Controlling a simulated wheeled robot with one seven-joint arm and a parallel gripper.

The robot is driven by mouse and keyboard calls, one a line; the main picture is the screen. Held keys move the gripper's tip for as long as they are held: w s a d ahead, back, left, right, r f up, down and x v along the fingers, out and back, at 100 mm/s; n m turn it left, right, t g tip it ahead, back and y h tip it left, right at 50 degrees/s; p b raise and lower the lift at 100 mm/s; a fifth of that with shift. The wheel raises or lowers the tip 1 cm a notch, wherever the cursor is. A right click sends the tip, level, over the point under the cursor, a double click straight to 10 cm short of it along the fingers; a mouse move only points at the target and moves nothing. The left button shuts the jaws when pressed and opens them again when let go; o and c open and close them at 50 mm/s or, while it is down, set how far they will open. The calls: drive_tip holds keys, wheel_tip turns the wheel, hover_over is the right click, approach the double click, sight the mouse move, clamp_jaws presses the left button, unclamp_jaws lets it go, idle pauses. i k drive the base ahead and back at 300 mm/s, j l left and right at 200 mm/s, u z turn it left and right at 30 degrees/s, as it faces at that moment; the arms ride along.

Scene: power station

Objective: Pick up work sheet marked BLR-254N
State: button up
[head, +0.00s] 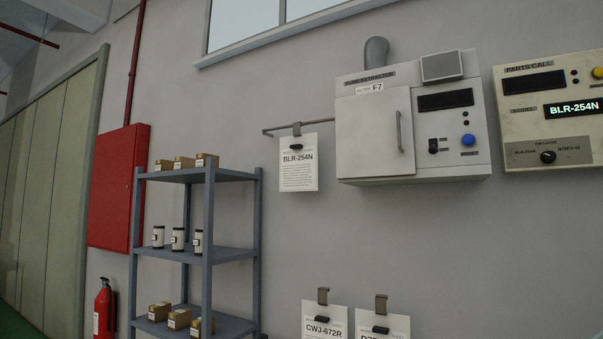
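The work sheet marked BLR-254N (298,172) is a white page with printed text. It hangs upright from a grey clip on a thin bar (280,130) on the wall, between the shelf rack and the fume extractor box. A small black piece sits near its top edge. My gripper is not in this view.
Two other sheets, CWJ-672R (323,329) and a partly cut-off one (382,327), hang lower down. A blue-grey rack (209,200) with boxes and canisters stands left of the sheet. The fume extractor (375,135) and parts call panel (515,118), displaying BLR-254N, are at right.

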sight(299, 153)
drive_tip(key=i+j+z, duration=0.15)
drive_tip(key=z, duration=0.3)
drive_tip(key=j+z, duration=0.35)
drive_tip(key=z, duration=0.15)
drive_tip(key=i+j+z, duration=0.1)
drive_tip(key=j+z, duration=0.2)
drive_tip(key=j, duration=0.8)
drive_tip(key=j+z, duration=0.3)
drive_tip(key=j, duration=0.8)
drive_tip(key=k, duration=0.05)
